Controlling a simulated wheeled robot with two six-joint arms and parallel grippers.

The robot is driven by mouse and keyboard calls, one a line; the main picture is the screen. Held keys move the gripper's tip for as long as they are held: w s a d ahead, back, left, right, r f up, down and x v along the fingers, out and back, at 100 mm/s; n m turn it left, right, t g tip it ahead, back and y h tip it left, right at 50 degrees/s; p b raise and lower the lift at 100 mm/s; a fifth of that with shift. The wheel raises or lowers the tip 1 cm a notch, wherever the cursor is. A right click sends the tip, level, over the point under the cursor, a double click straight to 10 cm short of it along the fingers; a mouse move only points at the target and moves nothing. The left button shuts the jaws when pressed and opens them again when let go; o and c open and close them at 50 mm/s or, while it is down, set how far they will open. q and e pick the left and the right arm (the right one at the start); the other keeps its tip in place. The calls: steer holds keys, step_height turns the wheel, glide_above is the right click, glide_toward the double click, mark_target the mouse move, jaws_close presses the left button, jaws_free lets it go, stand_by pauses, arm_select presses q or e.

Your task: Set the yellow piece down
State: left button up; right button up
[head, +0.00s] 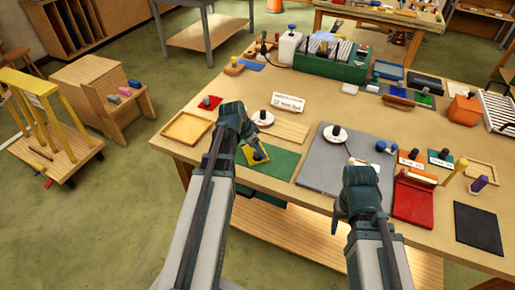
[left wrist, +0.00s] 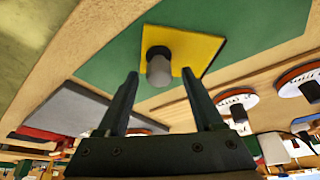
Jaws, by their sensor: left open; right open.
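The yellow piece (head: 244,158) is a flat square with a dark, grey-topped knob. It lies on the green mat (head: 283,165) near the front left of the bench. In the left wrist view the yellow piece (left wrist: 203,50) rests flat on the green mat (left wrist: 110,58), with its knob (left wrist: 160,68) upright. My left gripper (left wrist: 160,76) is open, its fingers on either side of the knob with gaps visible. In the head view my left gripper (head: 255,147) is over the piece and partly hides it. My right gripper (head: 347,207) is open and empty by the grey mat's front edge.
The grey mat (head: 318,165) lies right of the green mat, with a white round disc (head: 335,134) at its back. A wooden tray (head: 187,128) is at the left corner. A red block holder (head: 413,200) stands to the right of my right gripper.

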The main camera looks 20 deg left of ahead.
arm_select(q)
steer(key=p+v, duration=0.9)
steer(key=v, duration=0.2)
steer(key=shift+p, duration=0.35)
steer(key=shift+d+r, duration=0.1)
steer(key=s+d+g+y, duration=0.1)
steer(key=s+d, duration=0.3)
steer(key=d, duration=0.4)
steer(key=s+d+f+n+g+y, duration=0.1)
steer(key=s+d, duration=0.3)
steer(key=d, duration=0.5)
steer(key=s+d+n+g+y, duration=0.1)
steer(key=s+d+g, duration=0.1)
steer(key=s+d, duration=0.3)
steer(key=d, duration=0.3)
steer(key=shift+d+f+y, duration=0.25)
steer(key=shift+f+y, duration=0.05)
steer(key=shift+s+f, duration=0.1)
step_height(320, 180, down, 5)
steer(key=b, duration=0.5)
